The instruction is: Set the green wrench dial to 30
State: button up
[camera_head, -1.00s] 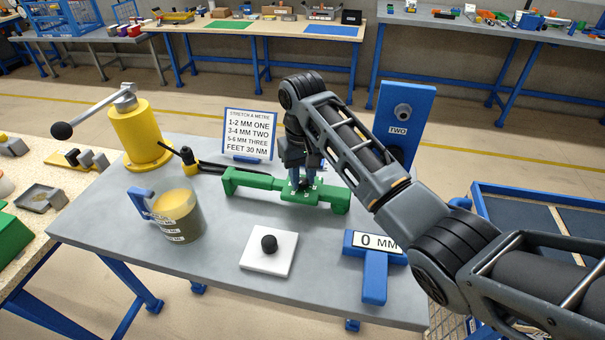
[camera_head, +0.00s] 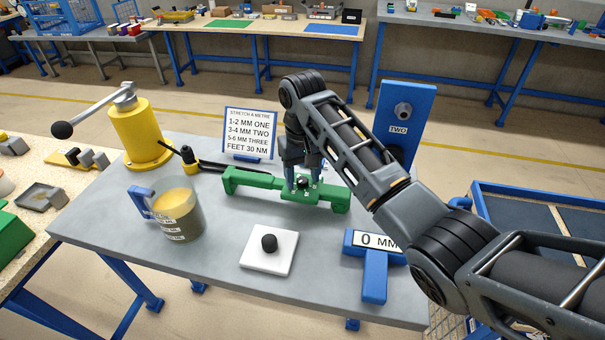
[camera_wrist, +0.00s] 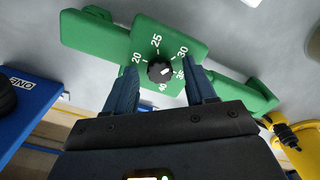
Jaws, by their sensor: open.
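The green wrench (camera_head: 330,193) lies across the grey table. Its black dial knob (camera_wrist: 160,69) is on a square green block, ringed by the numbers 20, 25, 30, 35 and 40. A short white mark shows on the knob; I cannot tell exactly which number it points to. My gripper (camera_wrist: 163,74) is open, with one blue-grey finger on each side of the knob and a gap visible between them and it. In the head view my gripper (camera_head: 303,180) points down over the block, with the knob showing between the fingers.
A sign (camera_head: 250,134) behind the wrench reads "FEET 30 NM". A blue panel marked TWO (camera_head: 418,108) stands behind my arm. A yellow post with a crank (camera_head: 139,135), a cup (camera_head: 184,222), a white plate with a black ball (camera_head: 257,262) and a blue "0 MM" gauge (camera_head: 375,275) surround it.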

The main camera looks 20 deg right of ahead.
aim_at(303, 179)
notch_tip(303, 179, up, 7)
jog(key=shift+w+f, duration=0.1)
jog(key=shift+f, duration=0.1)
jog(key=shift+r, duration=0.6)
